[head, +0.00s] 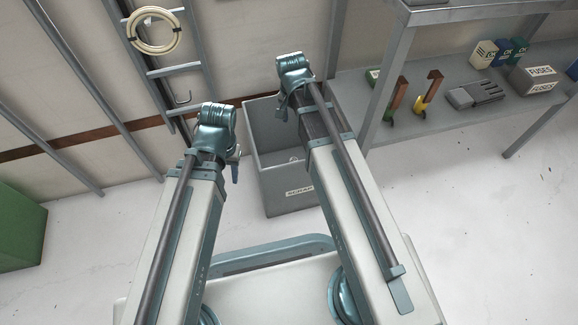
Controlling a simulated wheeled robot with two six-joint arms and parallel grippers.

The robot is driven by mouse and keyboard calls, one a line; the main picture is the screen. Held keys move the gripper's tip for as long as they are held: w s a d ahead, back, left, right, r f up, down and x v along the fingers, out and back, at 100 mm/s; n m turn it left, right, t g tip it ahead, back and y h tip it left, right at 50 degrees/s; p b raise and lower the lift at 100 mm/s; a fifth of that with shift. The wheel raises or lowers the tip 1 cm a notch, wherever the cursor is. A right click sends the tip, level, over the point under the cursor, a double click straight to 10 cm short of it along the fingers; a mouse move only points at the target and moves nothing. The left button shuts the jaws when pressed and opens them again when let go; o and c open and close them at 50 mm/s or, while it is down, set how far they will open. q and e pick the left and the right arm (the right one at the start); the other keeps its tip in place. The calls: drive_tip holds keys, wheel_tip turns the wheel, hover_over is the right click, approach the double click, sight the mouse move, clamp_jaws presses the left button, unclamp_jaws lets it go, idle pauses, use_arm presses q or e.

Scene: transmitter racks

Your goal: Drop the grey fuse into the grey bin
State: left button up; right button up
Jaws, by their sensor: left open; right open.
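The grey bin (290,198) with a SCRAP label stands on the floor in the middle of the head view, open at the top. A small pale object (296,158) shows low inside it; I cannot tell whether it is the grey fuse. I cannot make out a grey fuse elsewhere. My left gripper (235,168) is open, near the bin's left side and apparently empty. My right gripper (283,106) is open near the bin's back edge, mostly hidden by its own wrist. My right arm covers part of the bin's right side.
A grey shelf unit (440,130) stands right of the bin. It holds a FUSES box (535,78), a dark slotted block (475,95), brown-bladed items with green and yellow bases (428,92), and small cartons (483,54). A ladder rack (172,72) with a coiled cable stands behind. A green cabinet (20,228) is left.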

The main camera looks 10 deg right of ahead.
wheel_tip(320, 180, up, 14)
drive_tip(key=s+a+p, duration=0.1)
drive_tip(key=p, duration=1.2)
drive_tip(key=shift+p, duration=0.35)
drive_tip(key=shift+s+a+f, duration=0.1)
drive_tip(key=shift+s+f, duration=0.05)
drive_tip(key=s+a+n+g, duration=0.1)
drive_tip(key=s+a+n, duration=0.8)
drive_tip(key=s+n, duration=0.35)
wheel_tip(320, 180, up, 37)
drive_tip(key=p, duration=3.7)
drive_tip(key=shift+s+a, duration=0.25)
drive_tip(key=shift+s, duration=0.15)
drive_tip(key=shift+f, duration=0.1)
